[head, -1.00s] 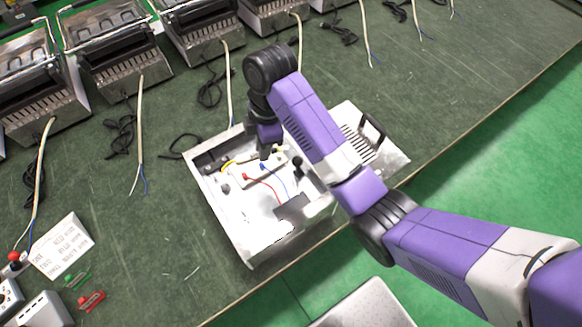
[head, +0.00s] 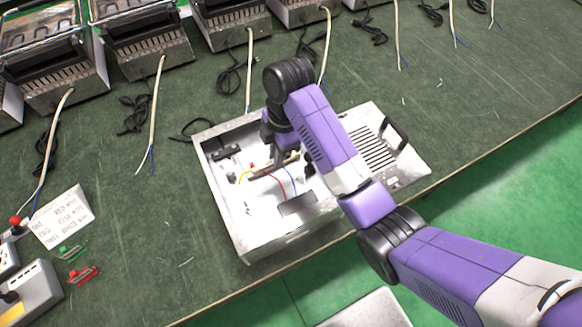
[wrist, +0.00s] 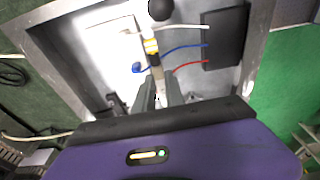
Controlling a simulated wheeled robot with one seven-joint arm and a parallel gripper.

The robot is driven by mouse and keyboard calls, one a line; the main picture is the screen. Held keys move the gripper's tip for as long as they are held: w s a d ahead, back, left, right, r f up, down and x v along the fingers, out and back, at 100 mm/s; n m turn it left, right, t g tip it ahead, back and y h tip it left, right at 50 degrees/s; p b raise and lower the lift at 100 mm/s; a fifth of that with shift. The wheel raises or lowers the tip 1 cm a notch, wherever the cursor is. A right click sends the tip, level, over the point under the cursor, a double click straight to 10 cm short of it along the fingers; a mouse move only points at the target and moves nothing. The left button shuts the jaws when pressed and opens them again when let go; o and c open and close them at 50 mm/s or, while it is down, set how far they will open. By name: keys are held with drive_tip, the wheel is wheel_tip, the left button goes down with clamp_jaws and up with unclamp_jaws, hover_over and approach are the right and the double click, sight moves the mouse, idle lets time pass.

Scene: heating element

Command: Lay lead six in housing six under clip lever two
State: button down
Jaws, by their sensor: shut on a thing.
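The open white metal housing (head: 240,240) lies on the green bench, with wiring inside. My gripper (wrist: 158,88) is inside it, pointing down, and is shut on a thin lead that the fingers mostly hide. A yellow-orange banded piece (wrist: 151,45) shows just beyond the fingertips. A blue wire (wrist: 180,48) ends at a blue tip left of the fingers. A red wire (wrist: 190,66) runs from a dark block (wrist: 224,38) toward the right finger. The clip levers are too small to tell apart.
Several metal heater units (head: 145,40) with loose cables stand along the back of the bench. A printed card (head: 60,217) and red (head: 82,275) and green clips lie at left. The slotted panel (head: 375,152) with a black handle lies right of the wiring.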

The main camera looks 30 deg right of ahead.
sight(289, 171)
wheel_tip(289, 171, down, 6)
drive_tip(key=d+p, duration=0.1)
drive_tip(key=d, duration=0.3)
drive_tip(key=shift+d+r+p, duration=0.15)
drive_tip(key=shift+d+p, duration=0.05)
drive_tip(key=shift+p, duration=0.2)
drive_tip(key=shift+a+f, duration=0.15)
drive_tip(key=shift+f, duration=0.6)
drive_tip(key=shift+f, duration=0.1)
drive_tip(key=c, duration=1.4)
unclamp_jaws()
drive_tip(key=r, duration=0.4)
drive_tip(key=d+r, duration=0.1)
drive_tip(key=r, duration=0.3)
drive_tip(key=r+p, duration=0.1)
drive_tip(key=r, duration=0.3)
drive_tip(key=shift+d+r, duration=0.1)
drive_tip(key=shift+d, duration=0.3)
